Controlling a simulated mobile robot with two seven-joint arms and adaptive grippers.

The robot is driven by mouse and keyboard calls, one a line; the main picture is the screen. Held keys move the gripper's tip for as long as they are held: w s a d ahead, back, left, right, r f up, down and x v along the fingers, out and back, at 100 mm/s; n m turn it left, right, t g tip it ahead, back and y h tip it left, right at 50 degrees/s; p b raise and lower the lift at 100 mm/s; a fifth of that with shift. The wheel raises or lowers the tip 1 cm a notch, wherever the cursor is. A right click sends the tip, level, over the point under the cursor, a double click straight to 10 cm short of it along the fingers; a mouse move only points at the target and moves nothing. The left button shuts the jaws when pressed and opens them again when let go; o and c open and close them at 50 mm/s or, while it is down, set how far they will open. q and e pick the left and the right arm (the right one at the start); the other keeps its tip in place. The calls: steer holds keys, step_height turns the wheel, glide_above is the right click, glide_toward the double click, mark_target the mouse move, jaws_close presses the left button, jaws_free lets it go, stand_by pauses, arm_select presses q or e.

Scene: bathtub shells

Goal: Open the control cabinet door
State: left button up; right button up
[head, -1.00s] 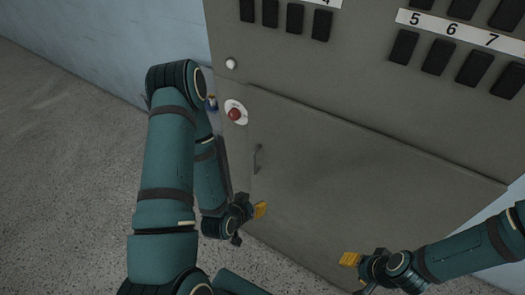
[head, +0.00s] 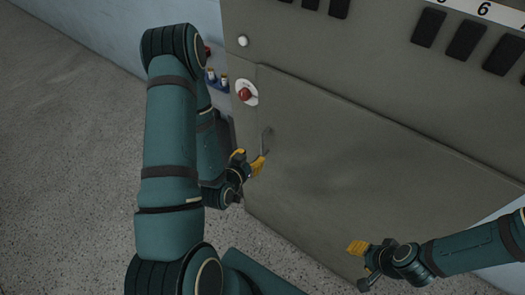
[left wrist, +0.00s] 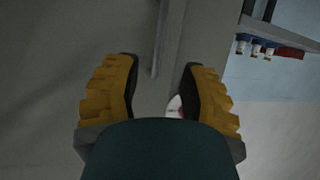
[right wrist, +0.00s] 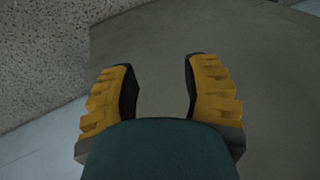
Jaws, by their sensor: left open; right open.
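The control cabinet door (head: 340,150) is a large grey panel that looks shut. Its thin grey handle (head: 267,139) stands near the door's left edge; in the left wrist view the handle (left wrist: 159,45) shows as a bar ahead of and between the fingertips. My left gripper (head: 254,163) is open right beside the handle's lower end; whether it touches the handle I cannot tell. It also shows in the left wrist view (left wrist: 160,85). My right gripper (head: 357,248) is open and empty in front of the door's lower part, also seen in the right wrist view (right wrist: 160,85).
A red button (head: 245,94) on a white plate and a white knob (head: 242,41) sit above the handle. Rows of black switches (head: 467,42) line the upper cabinet. Small bottles (head: 218,81) stand by the left wall. Speckled floor (head: 70,200) is free at left.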

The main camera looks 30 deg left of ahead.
mark_target(262, 147)
arm_select(q)
steer(key=shift+b+x, duration=2.25)
steer(key=shift+b, duration=0.6)
steer(key=x, duration=0.3)
steer(key=shift+w+f+p, duration=0.1)
steer(key=shift+w+p, duration=0.2)
steer(key=shift+w, duration=0.1)
steer(key=shift+w+a+f, duration=0.1)
steer(key=shift+w+f, duration=0.15)
steer(key=shift+w, duration=0.35)
jaws_close()
